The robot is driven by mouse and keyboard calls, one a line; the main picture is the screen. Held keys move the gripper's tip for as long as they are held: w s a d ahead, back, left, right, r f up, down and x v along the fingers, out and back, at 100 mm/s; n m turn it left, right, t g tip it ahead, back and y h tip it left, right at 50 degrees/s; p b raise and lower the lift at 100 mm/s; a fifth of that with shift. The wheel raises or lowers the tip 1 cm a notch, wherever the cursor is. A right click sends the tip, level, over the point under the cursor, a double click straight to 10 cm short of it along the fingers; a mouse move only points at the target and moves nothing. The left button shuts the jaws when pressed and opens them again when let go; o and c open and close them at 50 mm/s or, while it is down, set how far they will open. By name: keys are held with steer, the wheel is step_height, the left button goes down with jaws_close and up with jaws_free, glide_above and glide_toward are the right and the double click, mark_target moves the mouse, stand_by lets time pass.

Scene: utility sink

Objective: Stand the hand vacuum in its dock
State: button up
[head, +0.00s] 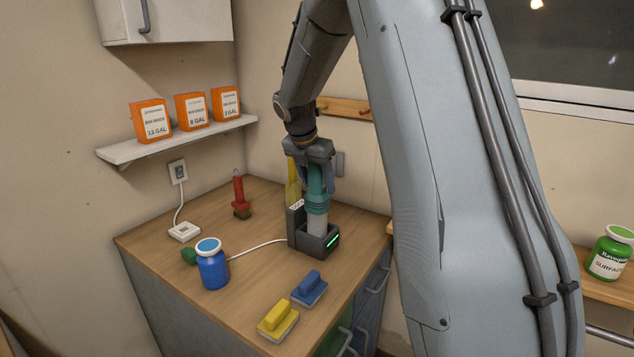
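The hand vacuum (317,202) is teal with a pale lower end and stands upright. Its lower end is inside the dark grey dock (309,241), which has a lit green strip on its front and sits on the wooden counter. My gripper (316,180) points down, with its fingers around the upper part of the vacuum. The fingers look closed on it, but part of the grip is hidden behind the near finger. Whether the vacuum touches the dock's floor is hidden by the dock's walls.
A yellow bottle (292,180) stands close behind the dock. A red-handled brush (239,197), a blue jar (211,265), a green object (189,256), a yellow brush (278,320) and a blue brush (309,289) are on the counter (165,271). A white cable (255,246) runs to the dock.

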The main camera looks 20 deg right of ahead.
steer(key=b+v, duration=0.3)
steer(key=v, duration=0.9)
steer(key=shift+a, duration=0.1)
steer(key=s+a+f+m+y, duration=0.1)
steer(key=s+a+f+m, duration=0.2)
steer(key=s+f+m, duration=0.4)
steer(key=s+a+f+m+y, duration=0.1)
steer(key=s+a+f+m, duration=0.2)
steer(key=s+f+m, duration=0.5)
steer(key=s+a+f+m+g+y, duration=0.1)
steer(key=s+a+f+m, duration=0.3)
steer(key=s+f+m, duration=0.3)
steer(key=s+m, duration=0.2)
steer(key=s, duration=0.3)
steer(key=shift+f+m+y, duration=0.3)
steer(key=shift+m, duration=0.1)
steer(key=shift+s, duration=0.1)
